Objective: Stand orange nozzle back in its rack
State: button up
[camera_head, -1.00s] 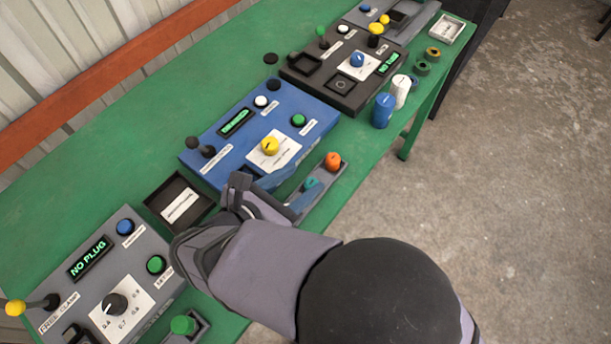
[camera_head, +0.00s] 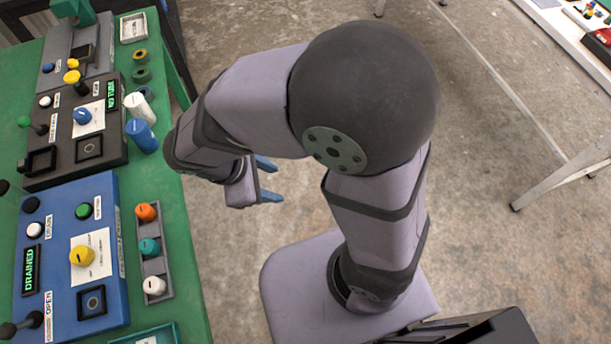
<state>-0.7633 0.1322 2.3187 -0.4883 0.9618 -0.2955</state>
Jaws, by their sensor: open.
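The orange nozzle (camera_head: 146,212) sits upright, cap up, at the far end of a narrow grey rack (camera_head: 157,268) on the green table. A teal nozzle (camera_head: 149,247) and a white nozzle (camera_head: 154,285) stand in the same rack, nearer to the camera. My gripper (camera_head: 273,180) is open, its blue fingers apart with nothing between them. It is off the table's right edge, over the concrete floor, to the right of the rack and clear of it.
A blue box (camera_head: 65,255) reading DRAINED stands just left of the rack. Beyond it are a black box (camera_head: 112,152) and blue and white cylinders (camera_head: 141,135) near the table edge. A tray (camera_head: 150,334) lies at the near edge.

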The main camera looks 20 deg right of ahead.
jog(key=s+d+m+g+y, duration=0.1)
jog(key=d+m+y, duration=0.3)
jog(key=d+m, duration=0.6)
jog(key=s+f+m, duration=0.1)
jog(key=m, duration=0.5)
jog(key=shift+s+y, duration=0.2)
jog(key=shift+y, duration=0.2)
notch_tip(320, 180, up, 4)
jog(key=p, duration=0.3)
jog(key=shift+f, duration=0.2)
